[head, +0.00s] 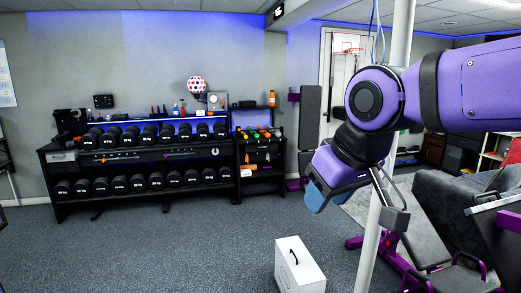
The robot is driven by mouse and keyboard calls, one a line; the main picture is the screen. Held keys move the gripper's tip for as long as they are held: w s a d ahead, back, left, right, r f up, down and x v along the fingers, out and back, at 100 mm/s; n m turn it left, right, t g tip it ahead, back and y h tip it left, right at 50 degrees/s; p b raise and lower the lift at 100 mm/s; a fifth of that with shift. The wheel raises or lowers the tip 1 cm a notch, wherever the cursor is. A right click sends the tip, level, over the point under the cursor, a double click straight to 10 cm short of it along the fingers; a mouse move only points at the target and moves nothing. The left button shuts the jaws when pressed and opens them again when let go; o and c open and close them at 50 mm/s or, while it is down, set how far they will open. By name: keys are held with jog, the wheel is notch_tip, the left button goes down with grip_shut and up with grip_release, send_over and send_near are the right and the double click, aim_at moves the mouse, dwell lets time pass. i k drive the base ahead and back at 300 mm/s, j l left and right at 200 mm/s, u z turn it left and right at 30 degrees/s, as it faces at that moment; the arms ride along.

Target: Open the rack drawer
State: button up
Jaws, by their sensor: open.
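The dark dumbbell rack (140,158) stands against the back wall at the left in the head view, with an upper and a lower row of dumbbells. A dark band (112,158) with small light marks runs between the rows. I cannot tell whether it is a drawer front or a shelf, and no drawer is seen standing out. My purple gripper (356,206) hangs down at the right of the view, open, with nothing seen between its fingers. It is much nearer the camera than the rack and apart from it.
A white box (299,266) with a black handle stands on the floor in front. A white pole (367,262) rises behind my gripper. A smaller shelf (260,158) adjoins the rack. A grey sofa (440,205) and purple gym gear are at right. The floor before the rack is clear.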

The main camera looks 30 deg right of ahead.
aim_at(254, 148)
jog(key=i+j+u, duration=0.15)
jog(key=i, duration=0.5)
jog(key=i+j+z, duration=0.15)
jog(key=i, duration=1.7)
jog(key=i+z, duration=0.15)
jog(key=i, duration=0.75)
jog(key=i+j+z, duration=0.15)
jog(key=i, duration=0.75)
jog(key=i+l+u, duration=0.1)
jog(key=i, duration=0.45)
jog(key=i+l, duration=0.15)
jog(key=i, duration=0.4)
jog(key=i+l+u, duration=0.15)
jog(key=i, duration=0.4)
jog(key=i+l+z, duration=0.15)
jog(key=i+l, duration=0.15)
jog(key=l, duration=0.15)
jog(key=i+l+z, duration=0.1)
jog(key=i+l, duration=0.25)
jog(key=l+z, duration=0.1)
jog(key=l, duration=0.4)
jog(key=i+l+z, duration=0.1)
jog(key=l, duration=0.4)
jog(key=i+l+z, duration=0.1)
jog(key=l, duration=0.4)
jog(key=i+j, duration=0.2)
jog(key=i, duration=0.1)
